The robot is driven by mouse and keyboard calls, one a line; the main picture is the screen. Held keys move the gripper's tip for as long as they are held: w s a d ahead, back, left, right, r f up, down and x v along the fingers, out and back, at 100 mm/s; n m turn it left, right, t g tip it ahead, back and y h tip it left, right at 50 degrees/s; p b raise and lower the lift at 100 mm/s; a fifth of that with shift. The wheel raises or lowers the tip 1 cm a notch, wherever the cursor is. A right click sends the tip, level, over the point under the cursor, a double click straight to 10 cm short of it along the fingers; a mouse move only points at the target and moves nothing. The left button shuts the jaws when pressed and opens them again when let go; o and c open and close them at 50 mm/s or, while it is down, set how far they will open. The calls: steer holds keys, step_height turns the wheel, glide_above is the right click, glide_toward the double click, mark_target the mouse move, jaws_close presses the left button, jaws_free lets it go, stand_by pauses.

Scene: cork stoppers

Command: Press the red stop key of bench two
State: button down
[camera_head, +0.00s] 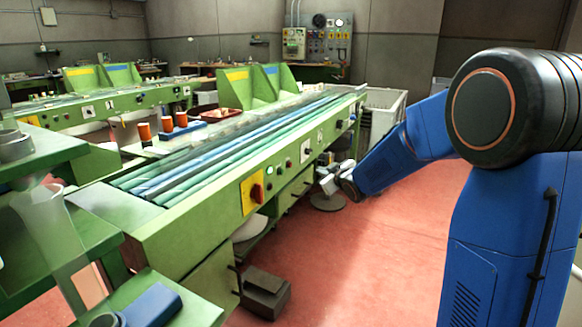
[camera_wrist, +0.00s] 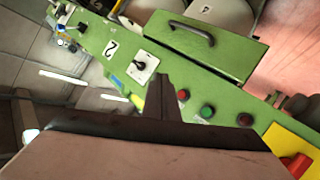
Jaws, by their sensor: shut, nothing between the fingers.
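In the wrist view, bench two's green front panel (camera_wrist: 225,103) carries a printed "2" (camera_wrist: 110,48). A red round key (camera_wrist: 182,95) sits just right of my gripper's tip, with a green key (camera_wrist: 207,111) beside it and a dark red key (camera_wrist: 245,119) farther right. My gripper (camera_wrist: 160,84) is shut and empty, pointing at the panel. It appears apart from the red key; the exact gap cannot be told. In the head view the green bench (camera_head: 225,217) runs along the left, its small keys hard to tell apart.
A yellow plate with a red rotary switch (camera_head: 257,193) is on the bench front. A switch on a white plate (camera_wrist: 142,67) is left of the keys. A drawer with a dark handle (camera_wrist: 195,34) lies above in the wrist view. Red floor (camera_head: 340,270) is open beside the bench.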

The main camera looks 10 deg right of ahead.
steer(key=w+a, duration=0.5)
steer(key=a, duration=0.2)
stand_by(0.4)
steer(key=shift+w+a, duration=0.1)
stand_by(1.9)
steer(key=shift+w+a, duration=0.2)
steer(key=shift+a, duration=0.05)
steer(key=shift+w+a, duration=0.25)
steer(key=shift+a, duration=0.1)
stand_by(1.0)
steer(key=shift+d, duration=0.1)
steer(key=shift+s+d, duration=0.55)
steer(key=shift+d, duration=0.05)
steer(key=shift+s+d, duration=0.75)
steer(key=shift+d, duration=0.25)
steer(key=shift+s+d, duration=0.7)
steer(key=shift+d, duration=0.3)
